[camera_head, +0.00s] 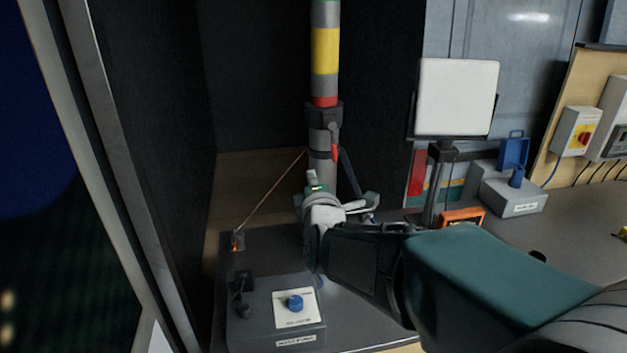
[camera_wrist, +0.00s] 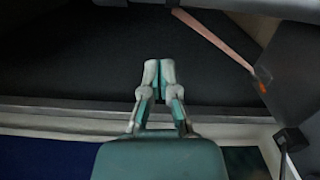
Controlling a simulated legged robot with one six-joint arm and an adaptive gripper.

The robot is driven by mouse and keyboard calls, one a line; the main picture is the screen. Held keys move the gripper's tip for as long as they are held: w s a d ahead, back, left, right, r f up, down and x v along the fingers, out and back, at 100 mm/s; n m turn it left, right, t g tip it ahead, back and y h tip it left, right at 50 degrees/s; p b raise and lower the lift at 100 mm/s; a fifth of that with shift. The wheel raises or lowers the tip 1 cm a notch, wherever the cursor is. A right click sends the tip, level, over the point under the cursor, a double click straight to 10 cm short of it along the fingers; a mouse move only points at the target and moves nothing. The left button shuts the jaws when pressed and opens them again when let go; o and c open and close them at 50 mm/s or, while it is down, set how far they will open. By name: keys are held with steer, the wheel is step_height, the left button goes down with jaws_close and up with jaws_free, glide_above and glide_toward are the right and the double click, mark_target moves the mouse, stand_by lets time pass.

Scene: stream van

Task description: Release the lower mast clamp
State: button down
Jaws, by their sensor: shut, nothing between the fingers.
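The mast (camera_head: 325,50) is a vertical pole with grey, yellow and red bands. A dark clamp collar (camera_head: 325,115) wraps it below the red band, with a red lever (camera_head: 334,152) hanging at its right side. The mast's foot is partly hidden behind my arm, so I cannot tell whether another clamp sits lower. My gripper (camera_head: 313,179) is just in front of the mast, below the red lever and apart from it. In the wrist view, my gripper (camera_wrist: 158,66) has its pale fingertips together, with nothing between them.
A box with a blue knob (camera_head: 295,303) stands at the front. A white panel (camera_head: 457,97) on a post and a grey box (camera_head: 513,193) stand right. The open van side is left.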

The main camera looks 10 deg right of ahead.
mark_target(334, 143)
steer(key=w+d, duration=0.4)
steer(key=w, duration=0.3)
steer(key=shift+d+r, duration=0.15)
steer(key=shift+r, duration=0.05)
